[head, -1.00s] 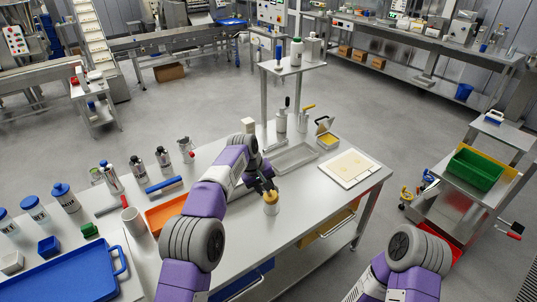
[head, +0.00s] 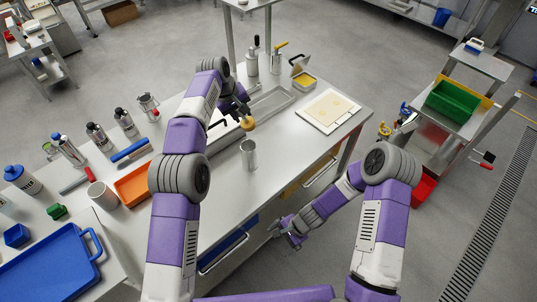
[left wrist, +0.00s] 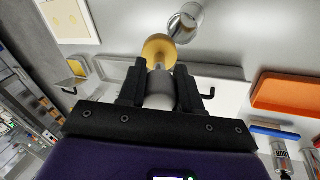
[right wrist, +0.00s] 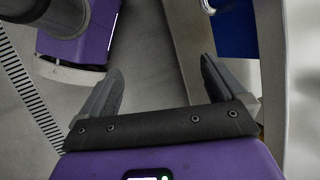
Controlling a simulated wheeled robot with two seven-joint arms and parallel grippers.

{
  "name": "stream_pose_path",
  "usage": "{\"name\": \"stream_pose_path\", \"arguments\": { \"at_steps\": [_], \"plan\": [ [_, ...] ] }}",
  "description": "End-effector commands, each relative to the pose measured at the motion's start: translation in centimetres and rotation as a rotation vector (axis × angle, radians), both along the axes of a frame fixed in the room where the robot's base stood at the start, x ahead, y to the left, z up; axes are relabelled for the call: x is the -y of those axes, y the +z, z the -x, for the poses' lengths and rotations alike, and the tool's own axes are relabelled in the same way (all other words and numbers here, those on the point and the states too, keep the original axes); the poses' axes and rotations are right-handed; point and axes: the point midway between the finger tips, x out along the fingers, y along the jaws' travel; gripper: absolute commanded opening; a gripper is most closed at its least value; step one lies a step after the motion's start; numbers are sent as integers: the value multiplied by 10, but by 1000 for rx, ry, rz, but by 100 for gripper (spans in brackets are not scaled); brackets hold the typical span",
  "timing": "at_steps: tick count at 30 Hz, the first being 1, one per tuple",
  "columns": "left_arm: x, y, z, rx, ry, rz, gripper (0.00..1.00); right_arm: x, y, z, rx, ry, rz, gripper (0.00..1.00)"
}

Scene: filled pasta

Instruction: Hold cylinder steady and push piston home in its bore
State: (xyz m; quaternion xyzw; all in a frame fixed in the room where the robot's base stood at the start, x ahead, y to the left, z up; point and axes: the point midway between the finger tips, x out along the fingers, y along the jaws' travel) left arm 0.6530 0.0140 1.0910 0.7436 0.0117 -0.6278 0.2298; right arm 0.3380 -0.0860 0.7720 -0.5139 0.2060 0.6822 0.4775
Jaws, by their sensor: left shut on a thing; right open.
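The cylinder (head: 249,154), a shiny metal tube with an open top, stands upright on the steel table; it also shows in the left wrist view (left wrist: 185,20). My left gripper (head: 241,112) is shut on the grey shaft of the piston (head: 247,124). The piston's round yellow-tan head (left wrist: 159,48) points out beyond the fingertips. It is beside the cylinder on the far side, apart from the bore. My right gripper (head: 287,234) is open and empty in front of the table, near the drawer handles; its spread fingers show in the right wrist view (right wrist: 160,72).
A grey tray (head: 268,104) lies behind the left gripper. A white board (head: 328,111) is to the right, an orange tray (head: 131,187) to the left. Bare tabletop surrounds the cylinder. Drawer handles (head: 318,177) stick out along the table front near my right gripper.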

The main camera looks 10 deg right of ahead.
Motion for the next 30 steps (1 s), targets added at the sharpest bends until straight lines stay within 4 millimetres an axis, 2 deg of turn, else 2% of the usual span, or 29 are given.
{"name": "stream_pose_path", "arguments": {
  "at_steps": [1, 5, 10, 15, 18, 21, 24, 30],
  "plan": [
    [0, 1, 0, 1, 0, 1, 3, -4, 4, -16, -22, -89, -35, 98],
    [0, 1, 0, 1, 0, 1, 3, -19, 21, -55, -79, -316, -155, 98],
    [0, 1, 0, 1, 0, 1, 3, -32, 53, -120, -121, -600, -354, 98],
    [0, 1, 0, 1, 0, 1, 3, -32, 94, -187, -128, -850, -573, 98],
    [0, 1, 0, 1, 0, 1, 3, -27, 115, -219, -120, -958, -682, 98],
    [0, 1, 0, 1, 0, 1, 3, -21, 131, -241, -110, -1033, -762, 98],
    [0, 1, 0, 1, 0, 1, 3, -16, 141, -254, -104, -1076, -812, 98],
    [0, 1, 0, 1, 0, 1, 3, -22, 141, -268, -102, -1097, -837, 98]
  ]
}}
